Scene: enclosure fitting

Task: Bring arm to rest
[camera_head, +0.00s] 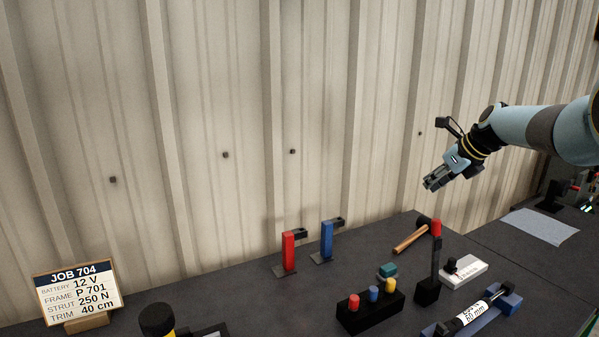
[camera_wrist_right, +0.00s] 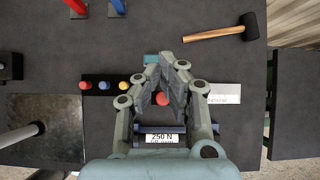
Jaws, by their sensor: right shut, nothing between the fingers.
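My right arm (camera_head: 562,128) comes in from the right in the head view, raised above the dark bench. Its gripper (camera_head: 430,185) is shut and empty, held in the air in front of the corrugated wall and apart from everything on the bench. In the right wrist view the gripper (camera_wrist_right: 167,62) points down over the bench with its fingertips drawn together. A red round top (camera_wrist_right: 162,99) shows below, between the finger links. My left gripper is in neither view.
Under the gripper are a hammer (camera_head: 411,239), a red-topped upright tool (camera_head: 435,255), a black block with coloured knobs (camera_head: 370,313), and a labelled strut (camera_head: 474,314). Red (camera_head: 288,250) and blue (camera_head: 327,240) stands are farther left. A job sign (camera_head: 78,290) stands far left.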

